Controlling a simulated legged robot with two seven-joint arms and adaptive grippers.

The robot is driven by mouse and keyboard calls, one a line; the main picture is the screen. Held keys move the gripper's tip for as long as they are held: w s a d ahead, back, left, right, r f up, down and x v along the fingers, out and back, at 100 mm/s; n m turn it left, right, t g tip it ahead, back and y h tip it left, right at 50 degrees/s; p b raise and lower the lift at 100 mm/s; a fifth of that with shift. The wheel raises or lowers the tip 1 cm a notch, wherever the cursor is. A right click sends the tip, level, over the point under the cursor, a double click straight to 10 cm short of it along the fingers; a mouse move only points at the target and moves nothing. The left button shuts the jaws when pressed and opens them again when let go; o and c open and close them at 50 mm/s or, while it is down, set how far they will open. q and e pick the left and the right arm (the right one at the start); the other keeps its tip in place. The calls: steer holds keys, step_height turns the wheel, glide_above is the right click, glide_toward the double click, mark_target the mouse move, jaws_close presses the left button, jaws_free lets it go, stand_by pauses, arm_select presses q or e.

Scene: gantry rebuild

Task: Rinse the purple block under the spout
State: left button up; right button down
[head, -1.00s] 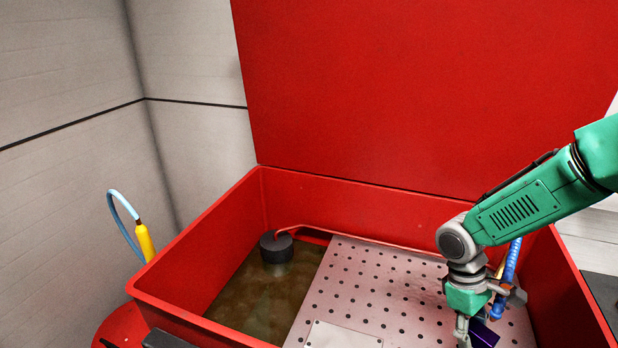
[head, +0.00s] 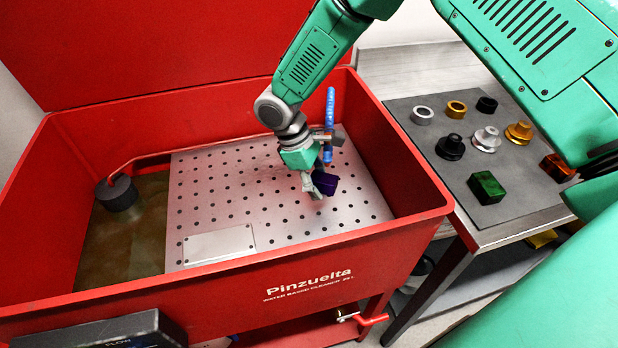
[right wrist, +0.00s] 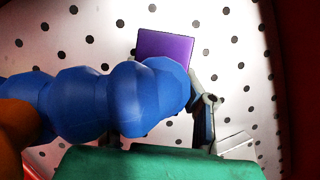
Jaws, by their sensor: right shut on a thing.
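The purple block (head: 327,184) is in my right gripper (head: 314,188), which is shut on it above the perforated tray of the red sink. The right wrist view shows the block's flat purple face (right wrist: 165,46) in front of the perforated tray. The spout, a blue segmented hose (head: 329,112), stands behind my gripper in the head view. In the right wrist view the hose (right wrist: 75,103) crosses from the left, its end overlapping the block's lower edge. I cannot see any water flowing. My left gripper is out of view.
The red sink (head: 358,238) has high walls around the perforated tray (head: 215,180). A black round float-like part (head: 117,193) sits in the murky liquid at left. A side table with a grey mat (head: 428,160) holds several rings, flanged parts and a green block (head: 486,187).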

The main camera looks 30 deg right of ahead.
steer(key=shift+s, duration=0.1)
steer(key=shift+s+a+r+p, duration=0.1)
steer(key=shift+s+a+p, duration=0.15)
steer(key=shift+s+p, duration=0.55)
steer(key=shift+s+a+p, duration=0.2)
steer(key=shift+s+p, duration=0.1)
steer(key=shift+s, duration=0.55)
steer(key=shift+s+a+p, duration=0.2)
steer(key=shift+s+p, duration=0.05)
steer(key=shift+s, duration=0.55)
steer(key=shift+s+a+p, duration=0.2)
steer(key=shift+s+p, duration=0.1)
steer(key=shift+s, duration=0.55)
